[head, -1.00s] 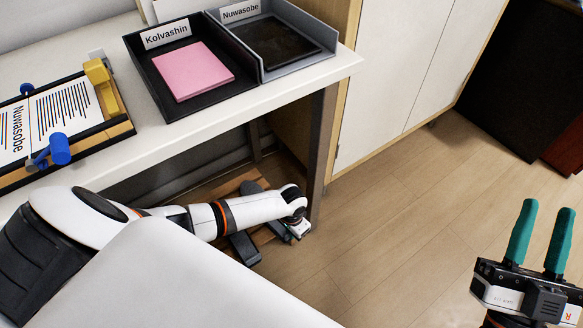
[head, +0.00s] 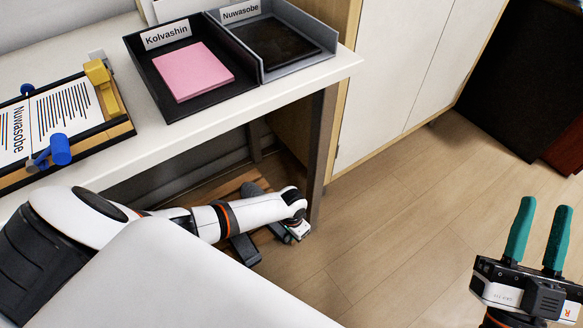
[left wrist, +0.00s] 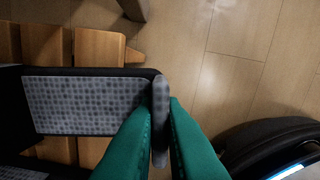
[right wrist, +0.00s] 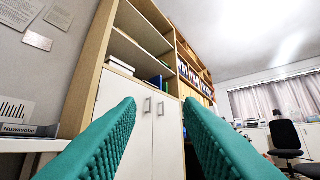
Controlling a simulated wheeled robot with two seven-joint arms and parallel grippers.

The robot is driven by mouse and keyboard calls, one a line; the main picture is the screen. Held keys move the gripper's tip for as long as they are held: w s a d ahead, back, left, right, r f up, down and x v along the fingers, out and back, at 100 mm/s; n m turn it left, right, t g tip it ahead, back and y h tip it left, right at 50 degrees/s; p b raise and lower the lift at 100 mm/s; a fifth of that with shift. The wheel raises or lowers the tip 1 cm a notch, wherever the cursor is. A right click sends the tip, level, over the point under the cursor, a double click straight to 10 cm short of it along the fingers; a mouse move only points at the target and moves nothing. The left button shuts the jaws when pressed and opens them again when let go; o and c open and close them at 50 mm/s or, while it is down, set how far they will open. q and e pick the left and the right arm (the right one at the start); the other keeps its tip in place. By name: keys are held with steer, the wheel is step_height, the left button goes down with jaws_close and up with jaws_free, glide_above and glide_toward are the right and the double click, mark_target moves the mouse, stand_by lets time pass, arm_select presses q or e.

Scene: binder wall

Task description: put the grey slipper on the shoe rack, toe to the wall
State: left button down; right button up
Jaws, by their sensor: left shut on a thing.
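The grey slipper (left wrist: 85,105), with a dotted grey insole and dark rim, lies across the left half of the left wrist view. My left gripper (left wrist: 160,118) is shut on its edge at the right end. The wooden slats of the shoe rack (left wrist: 98,45) show beside and beneath the slipper; I cannot tell whether it touches them. In the head view, my left gripper (head: 298,230) is low under the desk, its fingertips mostly hidden, with dark grey slipper parts (head: 245,249) beside it. My right gripper (right wrist: 160,130) is open and empty, away to the right.
A desk (head: 290,97) with paper trays overhangs the rack, and its dark leg (head: 322,150) stands close to my left gripper. Another dotted grey piece (left wrist: 18,172) shows at the lower left of the left wrist view. The wooden floor (head: 400,220) to the right is clear.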

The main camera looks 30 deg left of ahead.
steer(key=shift+f, duration=0.15)
steer(key=shift+w+f+g+h, duration=0.4)
steer(key=shift+f+g, duration=0.3)
arm_select(q)
steer(key=c, duration=1.5)
jaws_free()
steer(key=shift+o, duration=0.2)
steer(key=shift+p, duration=0.3)
